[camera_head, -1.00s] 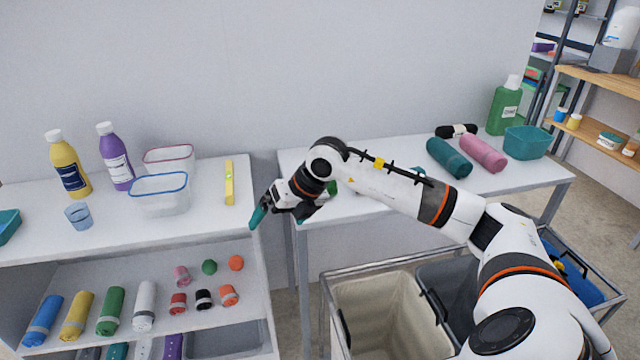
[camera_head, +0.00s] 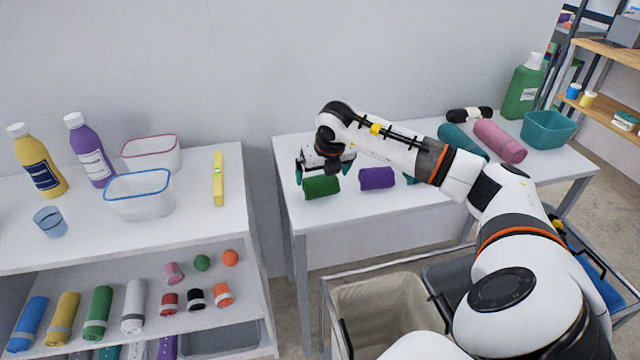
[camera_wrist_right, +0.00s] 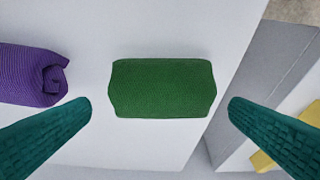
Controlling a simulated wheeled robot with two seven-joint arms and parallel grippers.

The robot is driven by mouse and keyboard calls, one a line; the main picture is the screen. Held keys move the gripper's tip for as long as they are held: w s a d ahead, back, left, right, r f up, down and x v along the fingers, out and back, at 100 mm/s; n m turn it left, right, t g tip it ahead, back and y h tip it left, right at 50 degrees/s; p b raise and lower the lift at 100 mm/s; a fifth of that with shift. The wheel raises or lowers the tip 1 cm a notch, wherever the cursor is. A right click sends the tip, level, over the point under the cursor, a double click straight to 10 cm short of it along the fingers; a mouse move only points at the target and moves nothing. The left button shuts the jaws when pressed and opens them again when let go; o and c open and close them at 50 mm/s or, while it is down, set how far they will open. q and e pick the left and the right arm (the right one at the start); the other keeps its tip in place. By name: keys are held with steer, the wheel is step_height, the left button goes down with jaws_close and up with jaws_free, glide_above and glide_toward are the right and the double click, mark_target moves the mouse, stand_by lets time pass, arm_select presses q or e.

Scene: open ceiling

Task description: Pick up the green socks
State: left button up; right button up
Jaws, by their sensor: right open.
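The green socks (camera_head: 321,187), a rolled bundle, lie on the white table near its left edge. In the right wrist view the green socks (camera_wrist_right: 162,88) sit between and beyond the two teal fingertips, with a gap on each side. My right gripper (camera_head: 326,172) is open and empty, just above and behind the socks in the head view; its fingers also show in the right wrist view (camera_wrist_right: 160,108). My left gripper is not in view.
A purple roll (camera_head: 377,178) lies just right of the green socks. Teal (camera_head: 462,139) and pink (camera_head: 499,141) rolls and a teal basket (camera_head: 548,130) stand farther right. A gap separates the table from the left shelf (camera_head: 225,225). A laundry bin (camera_head: 385,312) stands below.

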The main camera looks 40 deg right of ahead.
mark_target(320, 176)
steer(key=shift+w+f, duration=0.15)
steer(key=shift+f, duration=0.15)
steer(key=x, duration=0.3)
steer(key=shift+w+f+p, duration=0.2)
steer(key=shift+w+p, duration=0.05)
steer(key=shift+p, duration=0.1)
steer(key=shift+w+d+f, duration=0.1)
steer(key=shift+w+f, duration=0.1)
steer(key=shift+f, duration=0.3)
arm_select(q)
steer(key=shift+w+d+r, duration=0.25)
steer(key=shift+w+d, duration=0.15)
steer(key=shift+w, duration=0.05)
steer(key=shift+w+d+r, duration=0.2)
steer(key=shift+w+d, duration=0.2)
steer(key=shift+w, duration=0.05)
arm_select(e)
steer(key=shift+c, duration=1.2)
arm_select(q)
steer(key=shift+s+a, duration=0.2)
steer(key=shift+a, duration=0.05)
arm_select(e)
steer(key=shift+r, duration=0.1)
steer(key=c, duration=0.8)
